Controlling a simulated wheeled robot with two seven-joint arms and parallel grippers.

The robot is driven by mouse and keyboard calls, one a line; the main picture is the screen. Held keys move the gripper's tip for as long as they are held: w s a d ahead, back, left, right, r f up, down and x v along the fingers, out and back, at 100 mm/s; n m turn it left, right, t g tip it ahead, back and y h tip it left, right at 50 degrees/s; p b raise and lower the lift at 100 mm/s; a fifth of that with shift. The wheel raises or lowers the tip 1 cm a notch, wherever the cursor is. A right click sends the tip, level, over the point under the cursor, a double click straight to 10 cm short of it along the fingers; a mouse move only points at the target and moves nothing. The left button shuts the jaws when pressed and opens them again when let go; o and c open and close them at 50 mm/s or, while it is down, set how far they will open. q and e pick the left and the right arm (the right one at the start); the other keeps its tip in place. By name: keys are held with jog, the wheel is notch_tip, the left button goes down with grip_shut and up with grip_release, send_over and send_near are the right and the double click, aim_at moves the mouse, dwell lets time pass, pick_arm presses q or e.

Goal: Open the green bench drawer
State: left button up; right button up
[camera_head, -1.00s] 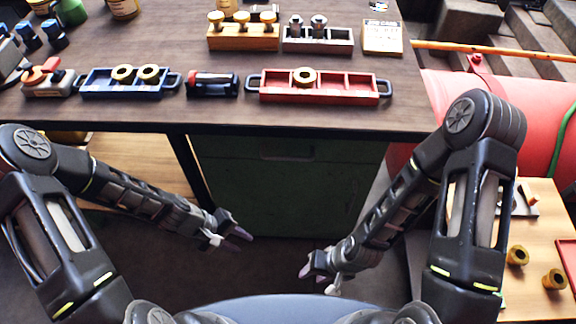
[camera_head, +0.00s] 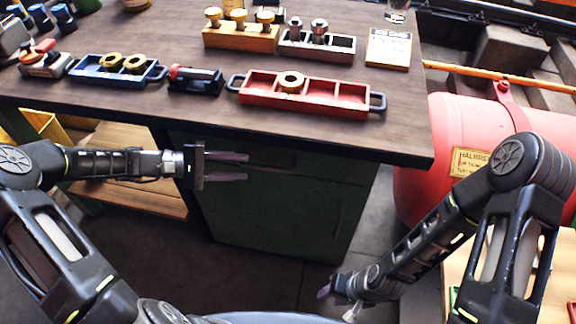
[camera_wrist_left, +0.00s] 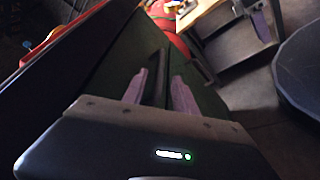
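The green bench drawer (camera_head: 320,168) is the upper front of the green cabinet under the workbench, and it looks shut. My left gripper (camera_head: 246,167) is in front of it, level with the drawer, fingers apart and pointing right. In the left wrist view a dark bar-like handle (camera_wrist_left: 160,74) shows between and beyond the two purple fingers (camera_wrist_left: 158,90); I cannot tell whether they touch it.
The workbench top (camera_head: 150,40) overhangs the drawer. On it are a red tray (camera_head: 320,100), a blue tray (camera_head: 90,72) and a wooden block (camera_head: 240,38) with brass parts. A red tank (camera_head: 440,135) stands right of the bench. The floor before the cabinet is clear.

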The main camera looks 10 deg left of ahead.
aim_at(261, 168)
dwell(0.3)
pick_arm(q)
jog(key=shift+x, duration=3.95)
grip_shut()
jog(key=shift+s, duration=0.1)
